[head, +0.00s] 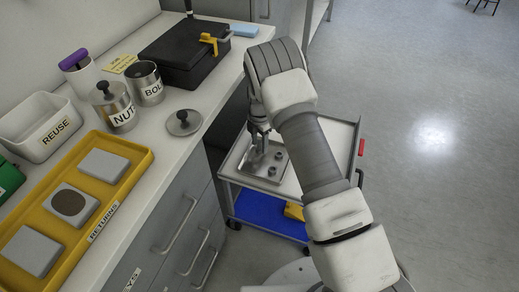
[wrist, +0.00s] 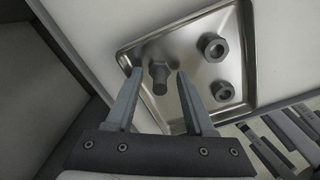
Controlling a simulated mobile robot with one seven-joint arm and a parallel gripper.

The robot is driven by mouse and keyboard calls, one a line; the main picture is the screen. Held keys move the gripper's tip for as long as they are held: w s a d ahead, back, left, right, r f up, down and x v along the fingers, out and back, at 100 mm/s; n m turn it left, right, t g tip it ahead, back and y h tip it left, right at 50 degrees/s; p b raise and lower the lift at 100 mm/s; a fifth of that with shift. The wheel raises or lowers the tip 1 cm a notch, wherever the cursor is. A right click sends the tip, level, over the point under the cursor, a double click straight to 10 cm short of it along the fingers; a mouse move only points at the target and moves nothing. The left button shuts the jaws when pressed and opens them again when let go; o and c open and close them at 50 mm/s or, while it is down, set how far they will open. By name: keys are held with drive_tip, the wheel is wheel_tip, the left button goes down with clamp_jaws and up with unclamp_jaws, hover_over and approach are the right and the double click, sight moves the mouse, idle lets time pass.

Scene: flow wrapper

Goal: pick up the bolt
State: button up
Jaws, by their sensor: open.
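The bolt (wrist: 159,77) is a dark grey hex-headed piece in a shallow metal tray (wrist: 206,33), seen in the wrist view. My gripper (wrist: 155,76) is open, with one finger on each side of the bolt in that view. I cannot tell whether the fingers touch it or how far above the tray they are. In the head view my gripper (head: 259,143) is over the tray (head: 255,178) on the cart, and the bolt is hidden or too small to tell there.
Two nuts (wrist: 215,47) (wrist: 222,91) lie right of the bolt in the tray. The white cart (head: 229,170) stands beside a counter with cans labelled NUT (head: 120,118) and BOL (head: 150,91), a lid (head: 184,122) and a yellow RETURNS tray (head: 101,219). Open floor lies right.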

clamp_jaws()
idle(0.6)
